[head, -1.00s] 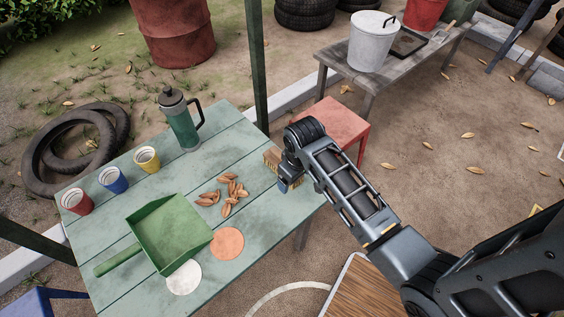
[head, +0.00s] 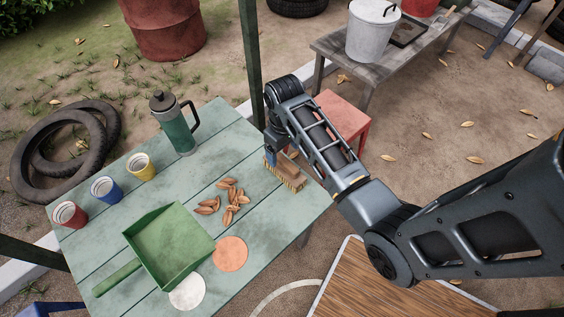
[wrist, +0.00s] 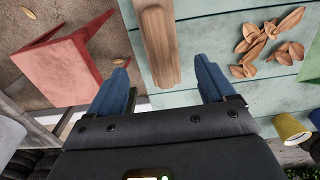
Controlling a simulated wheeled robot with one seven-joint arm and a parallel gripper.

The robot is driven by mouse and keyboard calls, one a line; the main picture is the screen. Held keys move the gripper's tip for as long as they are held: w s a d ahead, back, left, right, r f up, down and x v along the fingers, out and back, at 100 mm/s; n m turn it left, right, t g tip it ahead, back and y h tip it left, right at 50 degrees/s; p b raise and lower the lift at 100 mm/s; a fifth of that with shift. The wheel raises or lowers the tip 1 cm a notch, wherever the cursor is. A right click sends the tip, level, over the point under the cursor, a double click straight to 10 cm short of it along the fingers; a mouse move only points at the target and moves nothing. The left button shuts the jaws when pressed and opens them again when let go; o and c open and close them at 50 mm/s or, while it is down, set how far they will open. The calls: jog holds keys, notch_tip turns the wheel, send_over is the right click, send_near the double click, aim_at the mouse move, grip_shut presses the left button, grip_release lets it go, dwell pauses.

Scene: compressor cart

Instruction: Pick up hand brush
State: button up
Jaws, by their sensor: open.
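The hand brush (head: 284,174) lies on the right end of the pale green table (head: 112,220), its bristles showing at the front. In the wrist view its wooden back (wrist: 159,45) runs lengthwise, beyond and between the two blue fingertips. My gripper (head: 270,157) is at the brush's left end in the head view, partly hidden by my arm. In the wrist view my gripper (wrist: 160,80) is open, with one finger on each side of the brush line and nothing held.
A green dustpan (head: 168,247), two round coasters, three cups and a green flask (head: 174,124) are on the same table. A red stool (head: 341,116) stands just behind the table's right end.

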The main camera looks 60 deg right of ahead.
aim_at(285, 160)
jog(key=f, duration=0.7)
jog(key=shift+s+a+f, duration=0.15)
jog(key=shift+s+a, duration=0.05)
jog(key=shift+s, duration=0.1)
jog(key=shift+c, duration=0.3)
jog(key=c, duration=1)
